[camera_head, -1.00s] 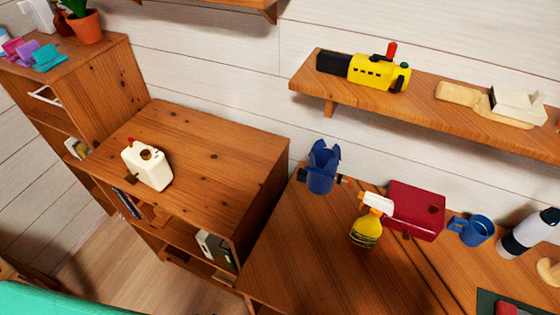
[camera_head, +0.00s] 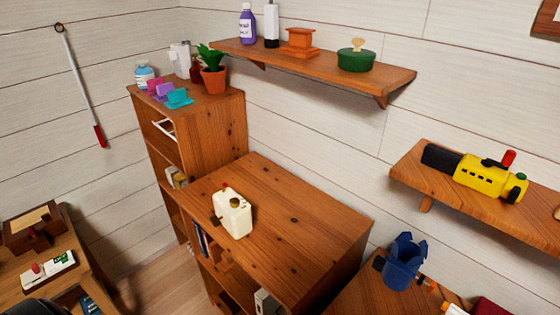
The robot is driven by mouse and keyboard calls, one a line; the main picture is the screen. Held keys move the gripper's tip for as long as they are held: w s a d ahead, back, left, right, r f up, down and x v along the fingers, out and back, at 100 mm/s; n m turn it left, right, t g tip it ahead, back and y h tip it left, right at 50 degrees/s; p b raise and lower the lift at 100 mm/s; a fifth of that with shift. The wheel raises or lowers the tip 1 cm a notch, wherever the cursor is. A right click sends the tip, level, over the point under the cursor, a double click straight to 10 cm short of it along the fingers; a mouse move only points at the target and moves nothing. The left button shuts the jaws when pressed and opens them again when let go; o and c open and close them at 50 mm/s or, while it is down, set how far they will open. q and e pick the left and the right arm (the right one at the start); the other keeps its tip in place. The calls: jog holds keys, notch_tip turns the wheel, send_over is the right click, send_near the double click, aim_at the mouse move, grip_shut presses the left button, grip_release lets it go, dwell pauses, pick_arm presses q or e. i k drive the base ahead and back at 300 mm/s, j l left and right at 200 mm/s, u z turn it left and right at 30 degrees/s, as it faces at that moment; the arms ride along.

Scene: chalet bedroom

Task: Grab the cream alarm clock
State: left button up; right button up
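A cream, box-like object (camera_head: 233,213) stands upright on the front part of the low wooden cabinet top (camera_head: 300,215). It has a brown round part near its top and a small dark piece at its lower left side. I see no clock face on it, so I cannot tell for sure that it is the cream alarm clock. Nothing touches it and the cabinet top around it is bare. Neither of my grippers shows in this view.
A taller cabinet (camera_head: 222,130) at the left holds a potted plant (camera_head: 213,75) and colored stands. A wall shelf (camera_head: 330,68) hangs above; another (camera_head: 440,185) bears a yellow-black tool (camera_head: 485,175). A blue cup-like holder (camera_head: 403,262) stands lower right. A desk (camera_head: 70,250) is at left.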

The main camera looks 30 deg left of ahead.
aim_at(238, 223)
jog(key=k+j+u, duration=0.15)
jog(key=u, duration=0.3)
jog(key=k+j+u, duration=0.1)
jog(key=j+u, duration=0.35)
jog(key=l, duration=0.1)
